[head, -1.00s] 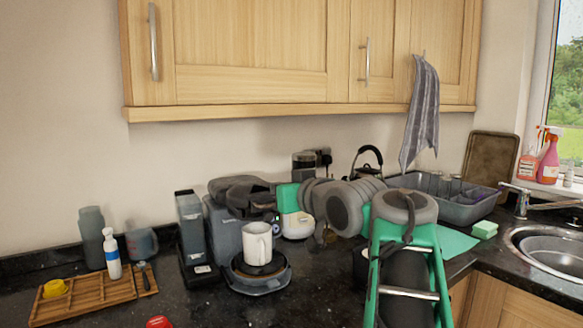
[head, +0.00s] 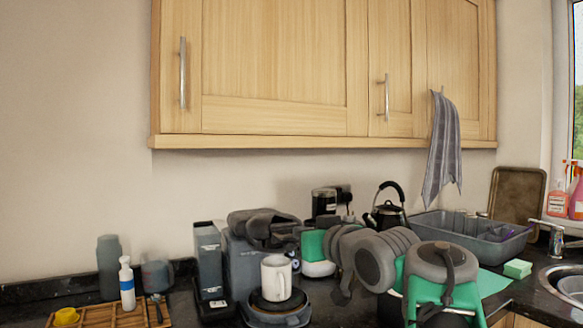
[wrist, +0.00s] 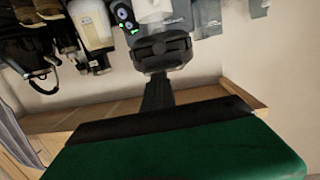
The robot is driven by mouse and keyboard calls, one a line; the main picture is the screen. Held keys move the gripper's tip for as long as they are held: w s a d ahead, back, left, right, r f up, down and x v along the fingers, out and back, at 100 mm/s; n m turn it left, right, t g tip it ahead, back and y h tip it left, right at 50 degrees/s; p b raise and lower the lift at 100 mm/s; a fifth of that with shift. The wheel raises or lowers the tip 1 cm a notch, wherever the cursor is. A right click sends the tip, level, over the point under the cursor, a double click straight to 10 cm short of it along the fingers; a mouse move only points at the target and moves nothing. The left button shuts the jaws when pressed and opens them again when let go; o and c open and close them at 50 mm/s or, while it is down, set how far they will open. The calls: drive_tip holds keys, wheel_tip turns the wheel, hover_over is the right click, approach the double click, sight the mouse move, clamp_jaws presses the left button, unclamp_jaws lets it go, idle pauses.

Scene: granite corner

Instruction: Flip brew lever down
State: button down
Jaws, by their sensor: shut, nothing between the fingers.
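The dark grey coffee machine (head: 240,262) stands on the counter with a white mug (head: 276,284) on its round base. In the wrist view, which is upside down, its front panel (wrist: 122,14) has small green lights, and the mug (wrist: 152,8) shows at the top edge. I cannot make out the brew lever for certain. My gripper (head: 240,222) is shut and empty, at the top of the coffee machine; I cannot tell whether it touches. It also shows in the wrist view (wrist: 162,46), where it covers part of the machine.
A dark canister (head: 209,260) stands close left of the machine. A wooden tray (head: 105,316) with small items lies left. Wooden cabinets (head: 275,80) hang above, with a towel (head: 441,150).

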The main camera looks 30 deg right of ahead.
drive_tip(key=s+r+p, duration=0.3)
drive_tip(key=s+r, duration=0.1)
drive_tip(key=s, duration=0.6)
drive_tip(key=shift+s+a+r, duration=0.2)
drive_tip(key=shift+s+a, duration=0.1)
drive_tip(key=shift+s, duration=0.1)
